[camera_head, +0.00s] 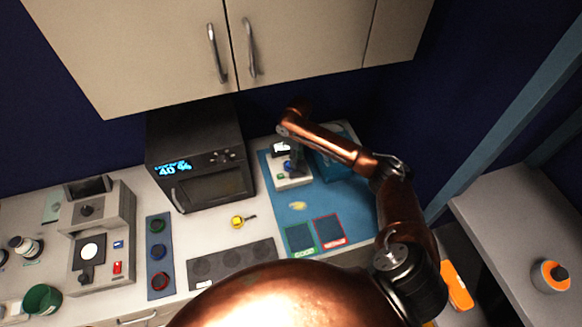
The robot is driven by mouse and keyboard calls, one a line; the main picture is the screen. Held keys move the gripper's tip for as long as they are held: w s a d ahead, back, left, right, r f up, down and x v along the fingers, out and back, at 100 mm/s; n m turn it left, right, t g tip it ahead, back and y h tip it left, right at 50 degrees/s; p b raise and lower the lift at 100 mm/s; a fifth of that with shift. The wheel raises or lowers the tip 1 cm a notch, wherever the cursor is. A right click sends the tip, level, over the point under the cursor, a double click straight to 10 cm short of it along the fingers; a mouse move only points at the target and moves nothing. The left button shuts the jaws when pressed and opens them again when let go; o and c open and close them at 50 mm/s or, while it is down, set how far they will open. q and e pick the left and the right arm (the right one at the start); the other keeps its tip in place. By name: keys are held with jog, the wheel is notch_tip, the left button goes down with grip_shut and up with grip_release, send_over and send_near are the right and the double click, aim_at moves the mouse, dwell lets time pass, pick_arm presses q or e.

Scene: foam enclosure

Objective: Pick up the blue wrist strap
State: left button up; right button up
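A small blue item (289,166), which looks like the blue wrist strap, shows on a small white device with a green button (293,182) on the blue mat (291,213). It is small and partly hidden, so its shape is unclear. My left gripper is not in view.
A black oven-like box (193,152) stands left of the mat, under wall cabinets (180,50). The mat has green and red marked squares (299,238). A yellow round item (237,222) lies on the counter.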

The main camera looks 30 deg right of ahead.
aim_at(298, 169)
jog(key=f, duration=0.3)
jog(key=f+p, duration=0.1)
jog(key=shift+s+d+f, duration=0.1)
jog(key=shift+s+f, duration=0.1)
jog(key=shift+s, duration=0.1)
jog(key=shift+f, duration=0.4)
grip_shut()
